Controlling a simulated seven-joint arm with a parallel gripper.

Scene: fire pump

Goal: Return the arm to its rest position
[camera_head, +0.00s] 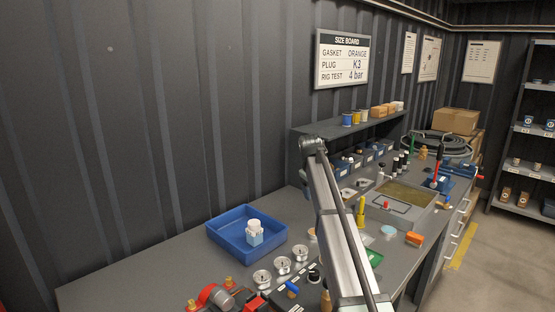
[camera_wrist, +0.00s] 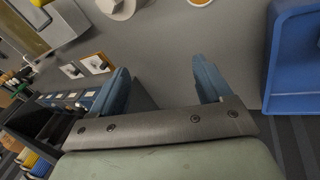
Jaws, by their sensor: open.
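My gripper (camera_wrist: 160,84) shows in the wrist view with its two blue fingers wide apart. Nothing is between them, only grey bench top beyond. In the head view my arm (camera_head: 337,230) rises from the bottom edge over the bench to a rounded joint. I cannot make out the gripper's fingers there. The arm hides part of the bench behind it.
A blue tray (camera_head: 220,238) holding a white-and-blue container stands left of my arm; its edge shows in the wrist view (camera_wrist: 290,100). Gauges (camera_head: 281,266), a red pump (camera_head: 215,296) and a grey basin (camera_head: 372,211) crowd the bench. A shelf (camera_head: 345,132) runs along the wall.

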